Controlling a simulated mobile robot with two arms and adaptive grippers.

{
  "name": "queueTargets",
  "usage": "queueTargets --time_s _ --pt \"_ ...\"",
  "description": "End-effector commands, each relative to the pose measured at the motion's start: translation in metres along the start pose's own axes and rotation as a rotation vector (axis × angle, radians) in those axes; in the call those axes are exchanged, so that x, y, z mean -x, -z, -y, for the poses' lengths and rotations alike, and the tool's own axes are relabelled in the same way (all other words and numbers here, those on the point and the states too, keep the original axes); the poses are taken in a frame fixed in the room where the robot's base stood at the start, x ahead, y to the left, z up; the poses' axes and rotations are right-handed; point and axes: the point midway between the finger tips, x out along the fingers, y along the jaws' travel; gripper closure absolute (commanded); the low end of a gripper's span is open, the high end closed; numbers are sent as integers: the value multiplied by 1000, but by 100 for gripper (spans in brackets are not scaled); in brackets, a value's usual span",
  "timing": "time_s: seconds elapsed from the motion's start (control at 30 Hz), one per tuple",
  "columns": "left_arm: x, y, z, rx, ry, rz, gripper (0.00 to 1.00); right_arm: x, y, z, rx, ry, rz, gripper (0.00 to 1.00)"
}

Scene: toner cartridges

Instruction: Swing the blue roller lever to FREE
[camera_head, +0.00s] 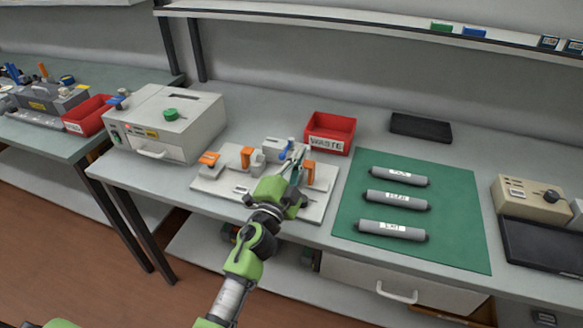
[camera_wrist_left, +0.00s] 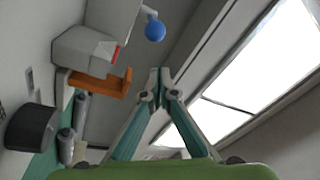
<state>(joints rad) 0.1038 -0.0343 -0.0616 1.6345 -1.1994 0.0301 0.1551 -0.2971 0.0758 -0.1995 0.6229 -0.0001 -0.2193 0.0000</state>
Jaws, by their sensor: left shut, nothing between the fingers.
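The blue roller lever shows as a small blue knob (camera_head: 290,144) at the back of a pale fixture plate (camera_head: 232,191) in the head view. In the left wrist view its round blue knob (camera_wrist_left: 155,28) is at the top, beside a grey block (camera_wrist_left: 85,48) with a small red mark. My left gripper (camera_head: 299,152) is over the right part of the fixture. Its fingertips (camera_wrist_left: 158,72) are together and empty, close to the knob but apart from it in the wrist view. The arm hides part of the fixture. I cannot read any FREE marking.
Orange clips (camera_head: 209,159) stand on the fixture. A red WASTE bin (camera_head: 331,132) is just behind. A green mat (camera_head: 455,215) with several grey cartridges (camera_head: 398,200) lies to the right. A pale printer box (camera_head: 168,125) stands left.

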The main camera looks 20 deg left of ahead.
Motion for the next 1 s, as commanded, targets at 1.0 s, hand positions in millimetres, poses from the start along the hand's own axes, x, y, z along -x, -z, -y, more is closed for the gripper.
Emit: queueTargets --time_s 1.0 --pt "13 -42 4 6 -28 -43 100 -4 -6 -4 3 -5 9 60"
